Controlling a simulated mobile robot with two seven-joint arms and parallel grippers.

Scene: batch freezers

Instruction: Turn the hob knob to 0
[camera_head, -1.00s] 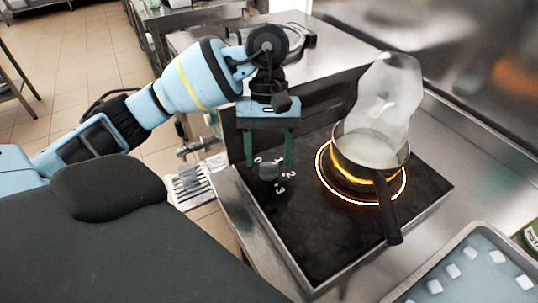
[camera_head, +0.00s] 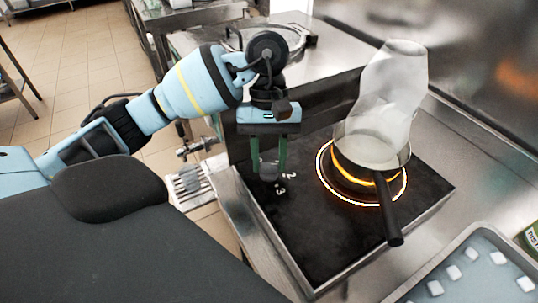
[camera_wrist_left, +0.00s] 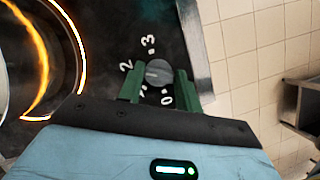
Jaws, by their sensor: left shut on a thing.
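The hob knob (camera_head: 268,171) is a small grey round knob at the near left corner of the black hob (camera_head: 318,240). In the left wrist view the knob (camera_wrist_left: 158,72) has white marks 0, 1, 2 and 3 around it; I cannot tell which mark it points at. My left gripper (camera_head: 269,167) points down with its green fingers shut on the knob, one on either side. The fingers also show in the left wrist view (camera_wrist_left: 159,80). The heating ring (camera_head: 322,178) glows orange. My right gripper is not in view.
A saucepan (camera_head: 345,153) stands on the glowing ring, with a pale translucent plume (camera_head: 395,85) above it. Its black handle (camera_head: 388,215) points toward the front. A tray with white cubes (camera_head: 405,296) is at the lower right. A steel wall stands behind.

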